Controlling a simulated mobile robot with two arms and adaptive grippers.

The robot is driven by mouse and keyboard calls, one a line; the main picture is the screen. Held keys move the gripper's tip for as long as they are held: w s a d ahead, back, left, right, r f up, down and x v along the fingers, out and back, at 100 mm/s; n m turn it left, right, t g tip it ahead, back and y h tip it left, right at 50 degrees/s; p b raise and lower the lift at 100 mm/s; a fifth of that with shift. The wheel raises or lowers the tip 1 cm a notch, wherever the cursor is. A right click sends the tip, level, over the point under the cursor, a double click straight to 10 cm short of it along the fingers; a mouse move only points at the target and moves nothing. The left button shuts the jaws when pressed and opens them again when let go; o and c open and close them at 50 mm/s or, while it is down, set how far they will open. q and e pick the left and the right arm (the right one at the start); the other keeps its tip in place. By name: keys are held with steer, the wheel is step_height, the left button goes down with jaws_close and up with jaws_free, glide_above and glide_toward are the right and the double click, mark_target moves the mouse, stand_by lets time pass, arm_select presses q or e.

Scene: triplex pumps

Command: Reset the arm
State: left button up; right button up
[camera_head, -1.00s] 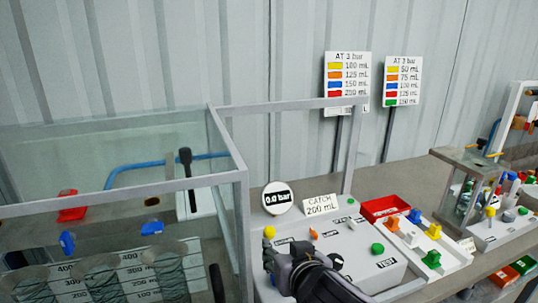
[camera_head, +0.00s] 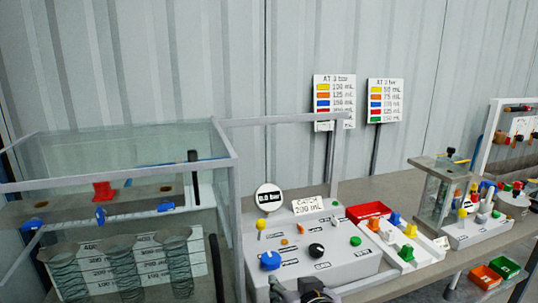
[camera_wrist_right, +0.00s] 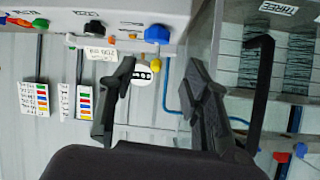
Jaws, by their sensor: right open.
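My right gripper (camera_head: 300,289) shows only in part at the bottom edge of the head view, in front of the grey control box (camera_head: 345,262). In the right wrist view its two dark fingers (camera_wrist_right: 157,70) stand apart with nothing between them. The control box carries a blue knob (camera_head: 270,261), a black knob (camera_head: 316,250), a yellow knob (camera_head: 261,224) and a green button (camera_head: 355,241). The blue knob also shows in the wrist view (camera_wrist_right: 157,34), beyond the fingertips and apart from them. My left gripper is not in view.
A glass tank (camera_head: 238,195) with a grey frame stands at the left. A round gauge (camera_head: 268,197) reads 0.0 bar, beside a "CATCH 200 mL" card (camera_head: 307,206). A red tray (camera_head: 368,214) and a white rack (camera_head: 402,262) of coloured pieces lie right of the box.

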steer(key=s+d+f+g+h, duration=0.1)
steer(key=s+d+f+g, duration=0.3)
steer(key=s+f, duration=0.45)
steer(key=s+d+f+g+h, duration=0.1)
steer(key=s+d+f, duration=0.6)
steer(key=s+f, duration=0.15)
steer(key=s+d+f+g+h, duration=0.1)
steer(key=s+d+f+g, duration=0.3)
steer(key=s+f, duration=0.45)
steer(key=s+d+f+x, duration=0.1)
steer(key=s+x, duration=0.2)
steer(key=x, duration=0.9)
steer(key=s+x, duration=0.2)
steer(key=x, duration=0.9)
steer(key=s+d+f+n+g, duration=0.1)
steer(key=s+d+f, duration=0.2)
steer(key=s+f, duration=1.5)
steer(key=shift+f+g, duration=0.2)
steer(key=shift+g, duration=0.1)
steer(key=shift+d, duration=0.1)
steer(key=shift+c, duration=0.4)
